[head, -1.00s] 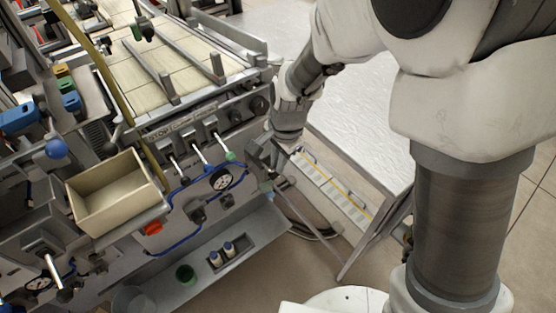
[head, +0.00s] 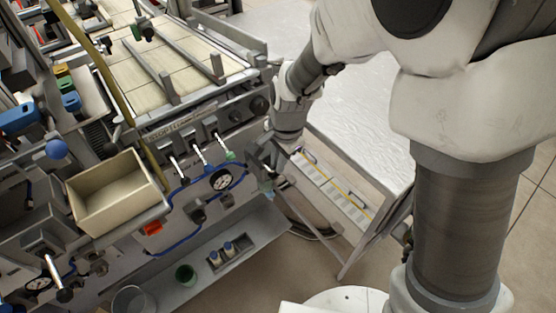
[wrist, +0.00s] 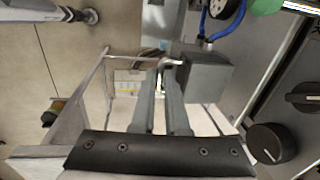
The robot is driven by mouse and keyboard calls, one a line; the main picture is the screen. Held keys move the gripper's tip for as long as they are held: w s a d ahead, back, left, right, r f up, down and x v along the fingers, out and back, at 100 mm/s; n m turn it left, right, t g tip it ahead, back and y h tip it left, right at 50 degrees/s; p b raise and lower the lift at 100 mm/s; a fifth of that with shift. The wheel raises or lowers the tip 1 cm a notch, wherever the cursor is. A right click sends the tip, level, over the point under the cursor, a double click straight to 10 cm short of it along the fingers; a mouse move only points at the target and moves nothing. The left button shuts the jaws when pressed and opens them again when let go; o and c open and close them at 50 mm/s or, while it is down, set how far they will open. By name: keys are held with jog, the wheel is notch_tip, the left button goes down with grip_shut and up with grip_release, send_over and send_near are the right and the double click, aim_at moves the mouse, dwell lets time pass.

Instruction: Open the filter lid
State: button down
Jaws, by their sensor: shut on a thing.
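My gripper (wrist: 164,70) is at the right end of the machine's front panel, and it also shows in the head view (head: 264,158). Its two grey fingers are close together in the wrist view, shut on a small bent metal handle (wrist: 171,62). The handle runs beside a grey box-shaped housing (wrist: 208,76), just right of the fingertips. I take the handle to be on the filter lid, but cannot tell the lid's edges or how far it stands open. In the head view, my gripper and wrist hide most of this spot.
A pressure gauge (head: 222,179) with blue hose and several levers are left of my gripper. Black knobs (wrist: 271,143) lie close on the right in the wrist view. A silver-topped table (head: 365,115) stands to the right, with floor between it and the machine.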

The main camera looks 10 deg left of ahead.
jog(key=w+d+m+g+y+p, duration=0.1)
jog(key=w+d+g+y+p, duration=0.3)
jog(key=g+y, duration=0.4)
jog(key=shift+w+d+r+g+p, duration=0.25)
jog(key=shift+w+r+g+p, duration=0.2)
jog(key=shift+w+g, duration=0.2)
dwell(0.5)
jog(key=shift+y, duration=0.3)
jog(key=c, duration=1.2)
grip_release()
jog(key=shift+f, duration=0.1)
jog(key=p+v, duration=0.1)
jog(key=v, duration=1.6)
jog(key=shift+w+d, duration=0.1)
jog(key=shift+d, duration=0.05)
